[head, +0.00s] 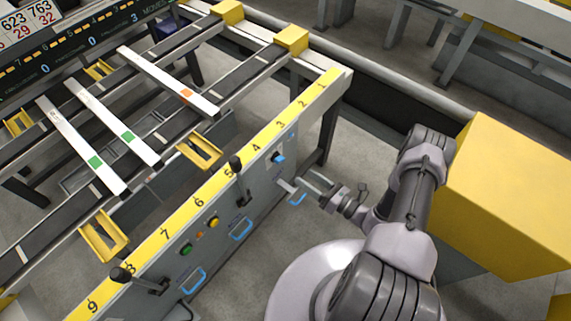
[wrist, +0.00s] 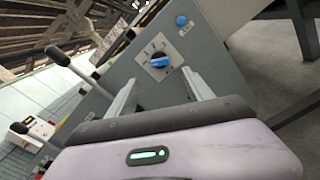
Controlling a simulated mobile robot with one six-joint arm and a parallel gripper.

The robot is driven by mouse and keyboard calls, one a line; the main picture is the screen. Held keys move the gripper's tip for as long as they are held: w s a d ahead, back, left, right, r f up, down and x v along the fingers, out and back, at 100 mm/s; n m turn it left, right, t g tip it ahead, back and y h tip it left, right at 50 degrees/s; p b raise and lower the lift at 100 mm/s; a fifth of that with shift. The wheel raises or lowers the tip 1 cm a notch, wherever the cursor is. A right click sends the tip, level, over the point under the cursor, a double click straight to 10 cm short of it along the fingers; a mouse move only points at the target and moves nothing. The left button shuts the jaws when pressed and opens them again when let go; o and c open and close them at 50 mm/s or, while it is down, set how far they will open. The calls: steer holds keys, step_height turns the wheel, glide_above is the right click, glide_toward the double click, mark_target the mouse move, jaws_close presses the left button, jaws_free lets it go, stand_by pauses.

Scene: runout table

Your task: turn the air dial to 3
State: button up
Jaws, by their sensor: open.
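The air dial (wrist: 158,61) is a blue knob on a white plate with small numerals, set in the grey front panel. Its blue bar lies nearly level in the wrist view; the number it points to is too small to read surely. In the head view the dial (head: 279,158) shows near the panel's right end. My gripper (wrist: 163,88) is open and empty, its two fingers apart with the dial beyond and between them, not visibly touching it. In the head view my gripper (head: 289,187) is close to the panel, just below the dial.
A blue button (wrist: 181,20) with a label sits beside the dial. Blue handles (head: 241,229), black levers (head: 237,165), and green and yellow buttons (head: 213,222) are along the panel. A yellow numbered strip (head: 200,207) tops it. A large yellow box (head: 510,190) stands right of my arm.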

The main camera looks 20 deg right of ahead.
mark_target(282, 162)
steer(key=b+x, duration=0.1)
steer(key=x, duration=0.8)
steer(key=shift+w+a+b, duration=0.2)
steer(key=shift+b, duration=0.2)
steer(key=shift+c, duration=0.4)
jaws_close()
